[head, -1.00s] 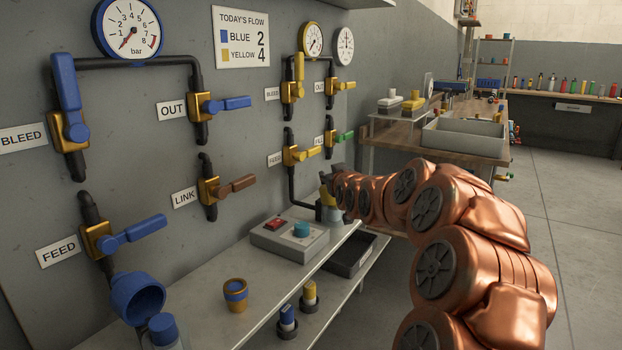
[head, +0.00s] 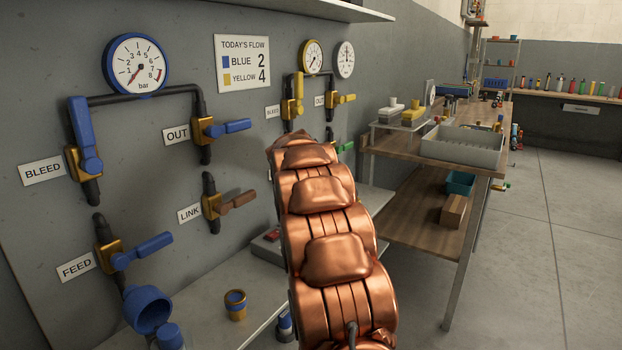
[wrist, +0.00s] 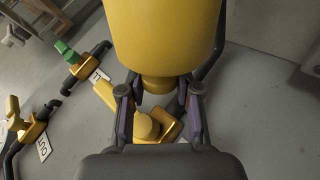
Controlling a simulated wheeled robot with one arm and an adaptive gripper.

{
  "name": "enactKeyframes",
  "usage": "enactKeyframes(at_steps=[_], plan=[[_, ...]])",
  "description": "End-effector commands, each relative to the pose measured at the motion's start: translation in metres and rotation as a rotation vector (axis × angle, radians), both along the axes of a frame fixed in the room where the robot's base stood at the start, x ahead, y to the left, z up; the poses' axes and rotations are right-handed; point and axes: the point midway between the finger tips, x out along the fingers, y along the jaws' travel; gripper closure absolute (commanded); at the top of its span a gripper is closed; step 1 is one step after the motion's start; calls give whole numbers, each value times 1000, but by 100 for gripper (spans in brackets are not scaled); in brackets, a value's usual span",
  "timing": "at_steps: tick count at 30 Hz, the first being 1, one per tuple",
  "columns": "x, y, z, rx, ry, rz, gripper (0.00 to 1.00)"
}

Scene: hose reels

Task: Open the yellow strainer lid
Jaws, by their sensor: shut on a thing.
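A large rounded yellow body, which I take to be the yellow strainer lid (wrist: 165,40), fills the top middle of the wrist view, with a narrower yellow neck at its lower end. My gripper (wrist: 159,100) has one finger on each side of this neck and is shut on it. The exact contact is hard to see. In the head view my copper arm hides the gripper and the yellow strainer.
Yellow valves (head: 293,108) and a green-handled valve (wrist: 70,55) are on the grey wall close by. A wooden table (head: 405,210) with a white tray (head: 462,145) stands right. Floor at far right is clear.

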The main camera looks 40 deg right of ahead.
Motion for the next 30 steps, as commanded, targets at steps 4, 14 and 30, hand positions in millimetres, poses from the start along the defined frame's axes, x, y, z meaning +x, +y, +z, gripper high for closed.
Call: enactKeyframes(at_steps=[4, 14, 30], plan=[[4, 1, -3, -15, 72, 0, 100], [9, 2, -7, -29, 133, 0, 100], [9, 2, -8, -29, 135, 1, 52]])
